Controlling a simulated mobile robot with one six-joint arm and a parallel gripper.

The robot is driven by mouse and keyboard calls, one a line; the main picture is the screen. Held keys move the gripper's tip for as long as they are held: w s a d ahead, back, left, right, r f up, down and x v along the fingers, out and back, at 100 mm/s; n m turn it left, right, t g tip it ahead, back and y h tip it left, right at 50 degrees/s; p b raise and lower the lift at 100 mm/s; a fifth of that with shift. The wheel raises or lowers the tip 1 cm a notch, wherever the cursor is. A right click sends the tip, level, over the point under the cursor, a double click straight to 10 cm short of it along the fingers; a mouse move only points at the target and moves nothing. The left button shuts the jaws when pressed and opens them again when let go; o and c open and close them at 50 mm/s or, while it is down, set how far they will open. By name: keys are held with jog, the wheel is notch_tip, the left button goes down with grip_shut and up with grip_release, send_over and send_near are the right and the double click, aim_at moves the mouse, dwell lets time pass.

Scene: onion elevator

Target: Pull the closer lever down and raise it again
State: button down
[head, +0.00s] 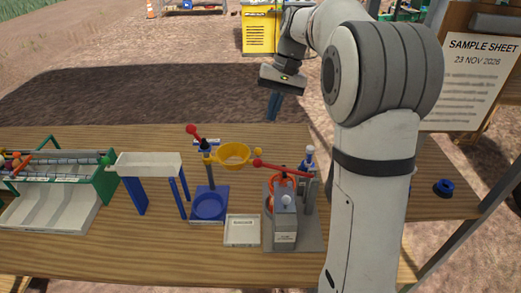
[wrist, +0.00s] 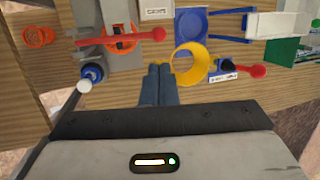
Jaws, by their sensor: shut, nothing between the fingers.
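A red lever with a ball knob (head: 257,162) reaches left across the grey machine (head: 285,222), which has an orange ring; this looks like the closer lever, though I cannot read its label. It lies roughly level in the head view. It also shows in the wrist view (wrist: 125,39), its knob at the right end. In the wrist view the fingertips (wrist: 158,66) sit beside the yellow bowl, apart from the lever.
A second red lever (head: 192,130) stands at the yellow bowl (head: 233,155) over a blue base (head: 208,204). A white tray (head: 241,230) lies beside the grey machine. A white chute (head: 150,164) and a green-framed sorter (head: 104,185) are at left. A white-topped post (head: 309,152) stands right of the lever.

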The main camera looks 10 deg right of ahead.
aim_at(254, 164)
jog(key=p+x, duration=0.1)
jog(key=x, duration=1.1)
jog(key=shift+s+a+f, duration=0.15)
jog(key=shift+s+f, duration=0.05)
jog(key=shift+f, duration=0.25)
jog(key=shift+h, duration=0.8)
jog(key=f, duration=0.1)
jog(key=a+f+b, duration=0.1)
jog(key=f, duration=0.1)
jog(key=a+f, duration=0.1)
jog(key=shift+w+f, duration=0.2)
jog(key=shift+f, duration=0.1)
jog(key=shift+d, duration=0.1)
jog(key=shift+r, duration=0.1)
notch_tip(254, 164, up, 14)
jog(key=w+p, duration=0.2)
jog(key=shift+w, duration=0.3)
jog(key=shift+d, duration=0.1)
